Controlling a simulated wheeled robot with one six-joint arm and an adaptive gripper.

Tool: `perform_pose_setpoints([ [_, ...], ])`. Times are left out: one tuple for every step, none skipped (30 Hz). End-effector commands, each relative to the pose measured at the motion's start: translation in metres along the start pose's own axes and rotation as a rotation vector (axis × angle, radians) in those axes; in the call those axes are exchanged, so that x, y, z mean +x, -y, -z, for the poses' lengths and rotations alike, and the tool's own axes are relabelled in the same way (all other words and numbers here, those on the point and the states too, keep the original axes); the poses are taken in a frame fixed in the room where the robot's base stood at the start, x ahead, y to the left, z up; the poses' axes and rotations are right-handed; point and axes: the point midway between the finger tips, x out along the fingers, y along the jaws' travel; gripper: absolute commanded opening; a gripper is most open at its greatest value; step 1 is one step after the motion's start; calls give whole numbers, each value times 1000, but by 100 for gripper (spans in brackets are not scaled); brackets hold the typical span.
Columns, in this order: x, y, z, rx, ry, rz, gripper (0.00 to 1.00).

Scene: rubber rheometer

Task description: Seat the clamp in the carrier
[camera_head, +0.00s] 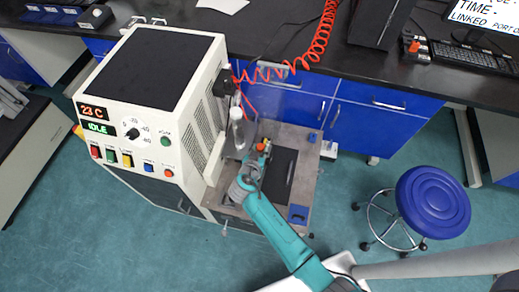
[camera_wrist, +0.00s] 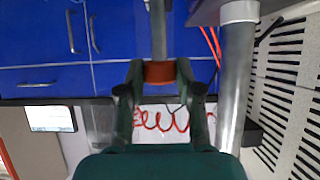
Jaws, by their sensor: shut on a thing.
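My gripper (camera_wrist: 160,95) is shut on the clamp, whose orange-brown part (camera_wrist: 159,72) sits between the two fingers in the wrist view. A grey bar (camera_wrist: 159,30) runs on from it toward the top of that view. In the head view my gripper (camera_head: 257,160) is over the bench plate beside the white machine, with the clamp's orange part (camera_head: 264,146) at its tip. A pale upright cylinder (camera_head: 237,114) stands close by to the left, and a grey rod (camera_wrist: 237,75) shows in the wrist view. I cannot clearly make out the carrier; contact with it cannot be told.
The white machine (camera_head: 196,90) with an IDLE display stands directly left. A grey plate (camera_head: 303,165) with a dark mat (camera_head: 283,170) lies under my arm. A red coiled hose (camera_head: 300,62) hangs behind. A blue stool (camera_head: 432,200) stands right, with open floor around it.

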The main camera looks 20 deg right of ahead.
Motion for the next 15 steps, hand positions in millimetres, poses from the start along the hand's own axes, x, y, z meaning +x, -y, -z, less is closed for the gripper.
perform_pose_setpoints([
  [0, 0, 0, 1, -1, 0, 0],
  [1, 0, 0, 1, -1, 0, 0],
  [1, 0, -1, 1, -1, 0, 0],
  [1, 0, -1, 1, -2, 0, 0],
  [1, 0, -2, 1, -2, 0, 0],
  [2, 0, -2, 1, -2, 0, 0],
  [2, 0, -3, 1, -2, 0, 0],
  [2, 0, -3, 1, -2, 0, 0],
  [2, 0, -4, 1, -2, 0, 0],
  [3, 0, -4, 1, -2, 0, 0],
  [3, 0, -4, 1, -2, 0, 0],
  [3, 0, -5, 0, -2, 0, 0],
  [4, 0, -5, 0, -2, 0, 0],
  [4, 0, -6, 0, -2, 0, 0],
  [4, 0, -6, 0, -2, 0, 0],
])
